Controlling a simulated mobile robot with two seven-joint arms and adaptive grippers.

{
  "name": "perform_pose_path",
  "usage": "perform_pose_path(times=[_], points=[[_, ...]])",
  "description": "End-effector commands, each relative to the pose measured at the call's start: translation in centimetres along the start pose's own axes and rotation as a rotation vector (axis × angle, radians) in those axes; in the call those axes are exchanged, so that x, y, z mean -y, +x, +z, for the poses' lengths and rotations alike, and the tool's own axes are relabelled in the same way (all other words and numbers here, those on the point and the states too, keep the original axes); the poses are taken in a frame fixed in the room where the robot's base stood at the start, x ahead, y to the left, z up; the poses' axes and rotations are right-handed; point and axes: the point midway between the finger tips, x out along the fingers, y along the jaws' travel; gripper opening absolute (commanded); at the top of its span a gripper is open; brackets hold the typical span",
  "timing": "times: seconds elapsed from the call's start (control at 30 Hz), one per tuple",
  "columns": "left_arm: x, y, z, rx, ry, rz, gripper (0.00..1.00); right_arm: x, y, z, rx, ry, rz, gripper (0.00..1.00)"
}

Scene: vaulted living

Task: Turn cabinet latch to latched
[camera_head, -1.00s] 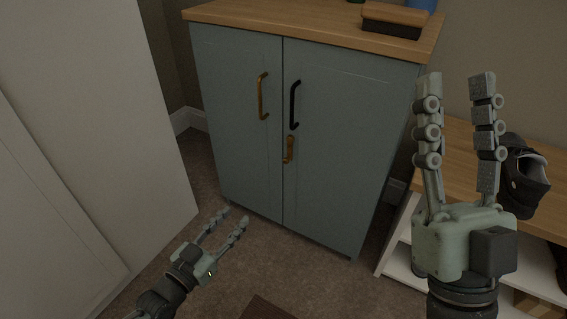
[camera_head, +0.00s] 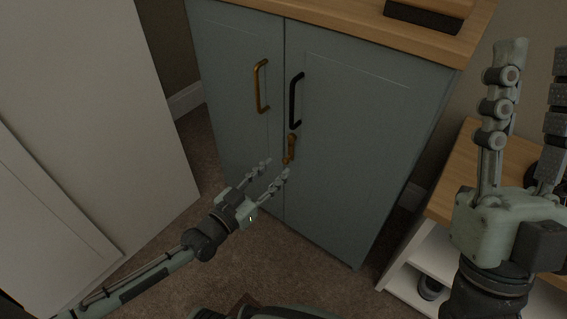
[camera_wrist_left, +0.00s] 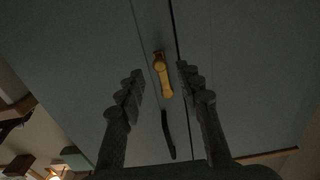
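The teal cabinet (camera_head: 345,140) has two doors that look closed. A small brass latch (camera_head: 290,148) sits on the right door beside the seam, below the black handle, and hangs roughly vertical. My left gripper (camera_head: 277,168) is open and empty, its fingertips just below and left of the latch in the head view. In the left wrist view the latch (camera_wrist_left: 164,75) shows between the two spread fingertips (camera_wrist_left: 160,71), beyond them; I see no contact.
A black handle (camera_head: 296,100) is on the right door and a brass handle (camera_head: 261,86) on the left. A white panel (camera_head: 90,120) stands at left. A wooden-topped shoe bench (camera_head: 455,180) is at right.

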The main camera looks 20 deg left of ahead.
Motion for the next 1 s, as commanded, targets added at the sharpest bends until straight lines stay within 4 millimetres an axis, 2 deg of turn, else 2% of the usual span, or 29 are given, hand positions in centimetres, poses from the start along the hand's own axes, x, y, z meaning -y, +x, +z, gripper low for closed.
perform_pose_path(times=[0.1,0.23,0.57,0.87,1.0], points=[[0.0,1.9,0.1,-0.003,0.000,-0.001,0.36,-0.1,-0.3,-0.7,-0.052,-0.003,0.000,0.40],[0.0,3.2,0.0,-0.001,0.000,0.000,0.36,-0.2,-0.5,-1.3,-0.090,-0.005,0.001,0.40],[0.0,3.7,0.0,0.000,0.000,0.000,0.36,-0.2,-0.5,-1.7,-0.108,-0.006,0.001,0.40],[0.0,3.7,0.0,0.000,0.000,0.000,0.01,-0.2,-0.5,-1.6,-0.107,-0.006,0.001,0.40],[0.0,3.7,0.0,0.000,0.000,0.000,0.00,-0.2,-0.5,-1.6,-0.107,-0.006,0.001,0.40]])
